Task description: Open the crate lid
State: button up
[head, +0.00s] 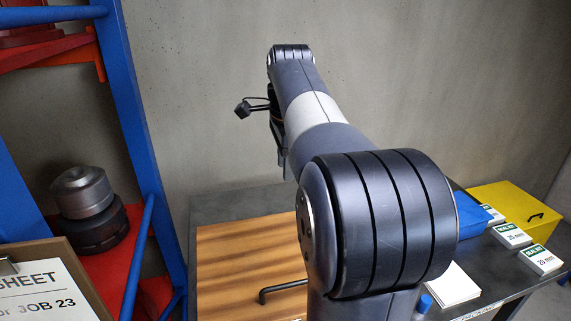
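A flat wooden panel with brown stripes (240,264), which looks like the crate lid, lies level at the lower middle of the head view. A dark bar handle (283,289) stands on it near its front. My arm hides the panel's right part, and the crate walls below cannot be made out. My arm reaches forward over the far side of the panel. My gripper (281,158) is mostly hidden behind the arm; only a thin dark part shows, above and beyond the panel and apart from the handle. Its fingers cannot be made out.
A blue and red rack (135,110) stands close on the left, holding a dark metal rotor-like part (82,193). A clipboard sheet (45,295) is at lower left. On the grey table at right are a yellow box (515,207), a blue object (470,215) and small labelled boxes (510,236).

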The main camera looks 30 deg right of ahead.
jog(key=shift+f, duration=0.25)
jog(key=shift+c, duration=0.5)
grip_shut()
dwell(0.7)
jog(key=c, duration=0.6)
grip_release()
jog(key=o, duration=0.7)
jog(key=shift+r, duration=0.15)
notch_tip(320, 180, up, 10)
jog(key=s, duration=0.1)
jog(key=shift+s+a+r+p, duration=0.2)
jog(key=shift+p, duration=0.25)
